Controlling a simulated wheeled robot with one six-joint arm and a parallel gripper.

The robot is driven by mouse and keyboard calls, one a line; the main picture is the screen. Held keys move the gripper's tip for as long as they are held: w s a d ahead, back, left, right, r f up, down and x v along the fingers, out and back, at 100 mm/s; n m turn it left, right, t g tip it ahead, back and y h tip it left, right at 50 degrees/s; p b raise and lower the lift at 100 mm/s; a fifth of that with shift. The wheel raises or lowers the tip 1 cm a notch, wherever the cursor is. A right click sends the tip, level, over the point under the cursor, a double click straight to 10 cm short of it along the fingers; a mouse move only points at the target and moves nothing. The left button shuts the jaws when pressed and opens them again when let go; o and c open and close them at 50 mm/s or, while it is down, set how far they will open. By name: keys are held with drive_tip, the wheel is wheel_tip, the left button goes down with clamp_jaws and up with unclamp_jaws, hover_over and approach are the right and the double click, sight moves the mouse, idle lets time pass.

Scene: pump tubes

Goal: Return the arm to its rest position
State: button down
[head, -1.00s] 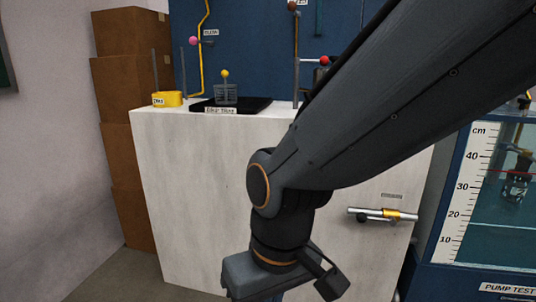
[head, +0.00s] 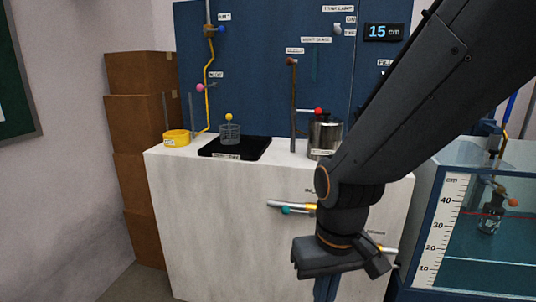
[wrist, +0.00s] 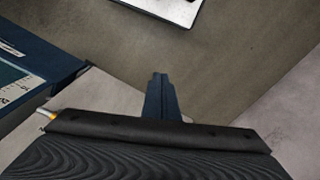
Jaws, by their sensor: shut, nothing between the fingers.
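My gripper (head: 325,287) hangs downward in front of the white cabinet (head: 215,235) in the head view, at the lower edge of the picture. Its fingertips are cut off there. In the wrist view my gripper (wrist: 158,78) shows as two dark fingers pressed together, shut and empty, above the bare floor. My arm crosses the right part of the head view from the upper right and hides part of the cabinet and the blue panel.
On the cabinet stand a black tray (head: 208,152) with a small basket (head: 230,134), a yellow ring (head: 177,137) and a metal pot (head: 322,130). A bar handle (head: 283,206) sticks out of its front. A glass tank (head: 482,262) stands right, brown boxes (head: 140,165) left.

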drive_tip(key=s+d+r+m+p, duration=0.2)
drive_tip(key=d+r+p, duration=0.7)
drive_tip(key=r+p, duration=0.2)
drive_tip(key=shift+d+h+p, duration=0.2)
drive_tip(key=shift+h+p, duration=0.1)
drive_tip(key=shift+p, duration=0.2)
